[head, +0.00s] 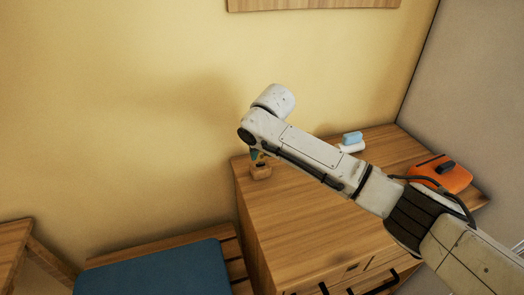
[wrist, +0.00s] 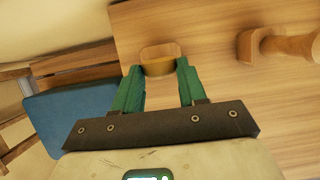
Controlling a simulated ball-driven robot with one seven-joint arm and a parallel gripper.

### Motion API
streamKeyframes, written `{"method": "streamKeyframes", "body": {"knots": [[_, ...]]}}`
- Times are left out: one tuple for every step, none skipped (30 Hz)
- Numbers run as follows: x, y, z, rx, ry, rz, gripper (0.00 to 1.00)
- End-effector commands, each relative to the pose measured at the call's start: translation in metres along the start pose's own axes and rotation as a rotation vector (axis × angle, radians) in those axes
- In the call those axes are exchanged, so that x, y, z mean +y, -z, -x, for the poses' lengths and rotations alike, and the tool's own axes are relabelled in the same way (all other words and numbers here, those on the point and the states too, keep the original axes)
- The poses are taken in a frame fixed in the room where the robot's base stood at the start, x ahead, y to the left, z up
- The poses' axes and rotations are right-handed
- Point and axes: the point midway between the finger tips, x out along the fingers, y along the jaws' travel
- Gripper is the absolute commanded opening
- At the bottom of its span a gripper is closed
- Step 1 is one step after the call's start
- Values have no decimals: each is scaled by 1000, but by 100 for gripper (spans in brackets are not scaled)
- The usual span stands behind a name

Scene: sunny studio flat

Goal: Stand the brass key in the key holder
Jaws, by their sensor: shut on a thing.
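My gripper (wrist: 156,66) has green fingers that are shut on a brownish piece between their tips, which I take to be the brass key (wrist: 160,68). Its shape is mostly lost against the wood behind it. The key holder appears to be the small wooden block (head: 261,172) at the dresser's back left corner. In the wrist view its pale top (wrist: 158,50) lies right at the fingertips. In the head view the fingertips reach down to the block. I cannot tell whether the key is inside it or only above it.
The wooden dresser top (head: 300,205) is clear in front of the block. A wooden peg-like piece (wrist: 275,45) lies right of the gripper in the wrist view. A blue and white item (head: 352,142) and an orange object (head: 440,175) stand farther right. A blue cushion (head: 155,270) is below left.

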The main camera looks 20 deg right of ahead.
Motion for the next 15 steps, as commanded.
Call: {"method": "streamKeyframes", "body": {"knots": [[0, 0, 0, 0, 0, 0, 7], [0, 0, 0, 0, 0, 0, 7], [0, 0, 0, 0, 0, 0, 7], [0, 0, 0, 0, 0, 0, 7], [0, 0, 0, 0, 0, 0, 7], [0, 0, 0, 0, 0, 0, 7], [0, 0, -1, 0, 0, 0, 7], [0, 0, -1, 0, 0, 0, 7], [0, 1, -2, 0, 0, 0, 7], [0, 1, -2, 0, 0, 0, 7], [0, 1, -2, 0, 0, 0, 7], [0, 2, -3, 1, 0, 0, 7], [0, 2, -4, 1, 0, 0, 7], [0, 2, -5, 1, 0, 0, 7], [0, 2, -6, 1, 0, 0, 7]]}}
